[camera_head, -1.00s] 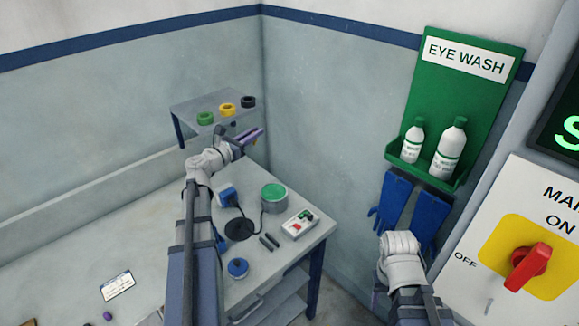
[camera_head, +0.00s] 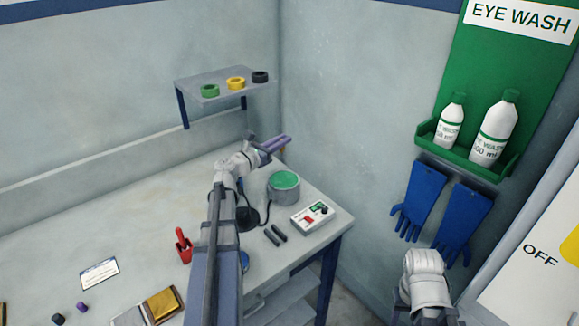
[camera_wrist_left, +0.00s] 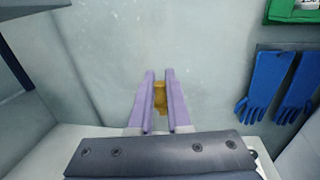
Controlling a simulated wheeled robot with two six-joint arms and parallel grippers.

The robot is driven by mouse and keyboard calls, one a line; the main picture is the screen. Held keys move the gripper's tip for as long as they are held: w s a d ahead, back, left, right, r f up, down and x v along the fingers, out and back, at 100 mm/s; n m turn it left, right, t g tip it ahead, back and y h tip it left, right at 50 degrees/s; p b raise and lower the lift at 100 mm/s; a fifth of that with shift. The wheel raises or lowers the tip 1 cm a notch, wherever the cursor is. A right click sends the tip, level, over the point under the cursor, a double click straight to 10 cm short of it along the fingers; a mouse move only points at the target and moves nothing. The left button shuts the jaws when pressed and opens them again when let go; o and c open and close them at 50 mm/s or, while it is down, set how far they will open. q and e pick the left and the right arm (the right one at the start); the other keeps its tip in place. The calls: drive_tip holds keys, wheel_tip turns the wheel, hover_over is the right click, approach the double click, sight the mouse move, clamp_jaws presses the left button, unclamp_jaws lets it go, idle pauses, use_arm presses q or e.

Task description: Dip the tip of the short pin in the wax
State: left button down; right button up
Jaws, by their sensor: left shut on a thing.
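My left gripper (camera_head: 280,142) has purple fingers and is raised above the back right of the bench, above and just behind the wax pot. It is shut on a short brass-yellow piece, which I take as the short pin (camera_wrist_left: 160,96); it shows between the fingers in the left wrist view. In the head view little of the pin shows. The wax (camera_head: 285,180) is green and fills a round grey pot (camera_head: 283,195) on the bench. The pin is apart from the wax. My right arm shows at lower right, but its jaws are not visible.
A control box (camera_head: 312,217) and two dark rods (camera_head: 275,235) lie right of and before the pot. A small shelf (camera_head: 215,90) with three coloured rings stands behind. A red-handled object (camera_head: 183,246), a card (camera_head: 99,274) and a brass block (camera_head: 162,304) are at left.

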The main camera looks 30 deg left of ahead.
use_arm(q)
wheel_tip(320, 180, down, 2)
drive_tip(key=shift+f+b, duration=0.1)
drive_tip(key=shift+b, duration=0.4)
drive_tip(key=f+m+g+b, duration=0.1)
drive_tip(key=f, duration=0.2)
drive_tip(key=d+f+m+h+b, duration=0.1)
drive_tip(key=f+m+b, duration=0.1)
drive_tip(key=w+f+m+g+b, duration=0.1)
drive_tip(key=f+m+b, duration=0.1)
drive_tip(key=f, duration=0.1)
drive_tip(key=shift+d+f+g+h, duration=0.25)
drive_tip(key=shift+f+g+h, duration=0.05)
drive_tip(key=shift+f+h, duration=0.1)
use_arm(e)
wheel_tip(320, 180, down, 7)
use_arm(q)
drive_tip(key=shift+s+f+b, duration=0.1)
drive_tip(key=shift+f+b, duration=0.45)
drive_tip(key=shift+b, duration=0.05)
use_arm(e)
drive_tip(key=shift+f, duration=0.65)
idle(0.8)
drive_tip(key=shift+r, duration=0.1)
use_arm(q)
wheel_tip(320, 180, up, 7)
drive_tip(key=p, duration=0.7)
use_arm(e)
wheel_tip(320, 180, up, 7)
